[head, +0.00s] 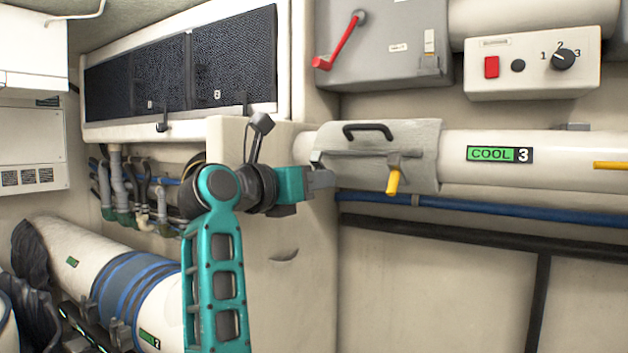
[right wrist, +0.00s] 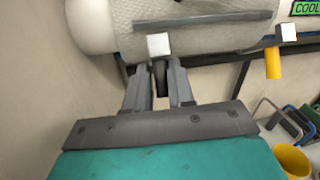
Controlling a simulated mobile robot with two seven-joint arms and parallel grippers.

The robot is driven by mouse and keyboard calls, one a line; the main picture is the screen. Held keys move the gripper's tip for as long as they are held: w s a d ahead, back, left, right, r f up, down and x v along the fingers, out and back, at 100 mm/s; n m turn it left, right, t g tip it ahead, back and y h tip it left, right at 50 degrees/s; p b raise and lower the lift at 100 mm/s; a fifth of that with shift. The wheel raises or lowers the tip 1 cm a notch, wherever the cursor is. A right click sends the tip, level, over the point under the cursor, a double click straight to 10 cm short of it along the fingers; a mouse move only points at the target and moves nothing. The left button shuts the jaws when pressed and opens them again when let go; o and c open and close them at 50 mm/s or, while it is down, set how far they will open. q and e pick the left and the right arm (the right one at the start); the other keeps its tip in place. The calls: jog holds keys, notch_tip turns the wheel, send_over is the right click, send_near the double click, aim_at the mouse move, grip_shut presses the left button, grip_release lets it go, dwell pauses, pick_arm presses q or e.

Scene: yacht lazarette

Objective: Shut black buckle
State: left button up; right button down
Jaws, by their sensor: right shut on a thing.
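A white pipe marked COOL 3 (head: 580,148) runs along the wall, with a pale quilted cover (head: 425,140) around its left part. My right gripper (head: 326,180) is at the lower left edge of this cover. In the right wrist view its fingers (right wrist: 160,88) are shut on a narrow dark piece, the black buckle (right wrist: 160,73), just below a small white block (right wrist: 158,44) on the cover. Most of the buckle is hidden by the fingers. A second latch with a yellow handle (head: 393,181) hangs down to the right. My left gripper is out of view.
A black grab handle (head: 368,130) is on top of the cover. Blue (head: 470,209) and black pipes (head: 480,237) run below. A grey box with a red lever (head: 340,42) and a switch panel (head: 530,80) are above. A yellow bucket (right wrist: 293,160) is low at right.

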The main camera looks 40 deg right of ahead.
aim_at(322, 168)
jog(key=shift+s+r, duration=0.1)
jog(key=y, duration=0.1)
jog(key=r+y, duration=0.1)
jog(key=y, duration=0.1)
jog(key=r+y, duration=0.1)
jog(key=shift+d+g, duration=0.25)
jog(key=shift+g, duration=0.15)
jog(key=y, duration=0.2)
jog(key=d+r+y, duration=0.1)
jog(key=shift+n+g+y, duration=0.4)
jog(key=shift+w+d+r+g+y, duration=0.15)
jog(key=shift+d+y, duration=0.05)
jog(key=shift+y, duration=0.5)
jog(key=shift+w+d+r+g+y, duration=0.15)
jog(key=shift+y, duration=0.55)
jog(key=c, duration=1.1)
grip_release()
jog(key=shift+d, duration=0.15)
jog(key=shift+r, duration=0.1)
